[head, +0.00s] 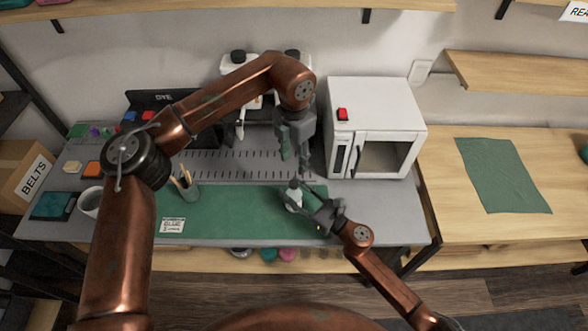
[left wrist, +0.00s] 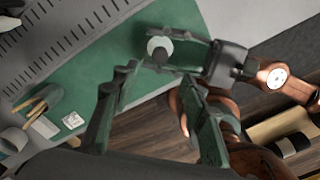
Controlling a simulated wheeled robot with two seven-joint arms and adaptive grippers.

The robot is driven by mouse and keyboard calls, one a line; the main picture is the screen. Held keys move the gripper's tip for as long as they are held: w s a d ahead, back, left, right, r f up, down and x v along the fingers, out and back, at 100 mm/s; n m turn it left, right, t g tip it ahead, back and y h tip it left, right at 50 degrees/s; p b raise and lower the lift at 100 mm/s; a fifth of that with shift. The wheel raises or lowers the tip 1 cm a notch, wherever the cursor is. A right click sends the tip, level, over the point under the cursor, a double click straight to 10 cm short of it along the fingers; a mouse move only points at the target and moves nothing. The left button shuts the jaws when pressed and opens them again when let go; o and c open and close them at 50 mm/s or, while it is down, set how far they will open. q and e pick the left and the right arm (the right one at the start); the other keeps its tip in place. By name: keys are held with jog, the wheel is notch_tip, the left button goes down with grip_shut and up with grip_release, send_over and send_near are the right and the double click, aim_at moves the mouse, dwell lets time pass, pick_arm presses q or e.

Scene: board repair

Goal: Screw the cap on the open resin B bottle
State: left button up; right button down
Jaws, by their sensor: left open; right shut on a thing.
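A small white bottle (head: 293,198) stands upright at the right part of the green mat. It shows from above in the left wrist view (left wrist: 152,43), as a pale round body with a dark centre. I cannot tell whether that centre is an open neck or a cap. My right gripper (head: 306,197) is shut on the bottle from the right; it also shows in the left wrist view (left wrist: 185,52). My left gripper (head: 293,156) is open above the bottle, pointing down. Its two fingers (left wrist: 160,76) are spread with nothing between them. I cannot make out a separate cap.
The green mat (head: 235,222) holds a cup with wooden-handled tools (head: 188,190) and a small label card (head: 172,225). A white oven-like box (head: 375,125) with a red button stands right of my left gripper. The mat's middle is clear.

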pick_arm(q)
jog(key=shift+r, duration=0.95)
pick_arm(e)
jog(key=c, duration=1.1)
grip_release()
jog(key=v, duration=1.2)
jog(key=shift+d, duration=0.1)
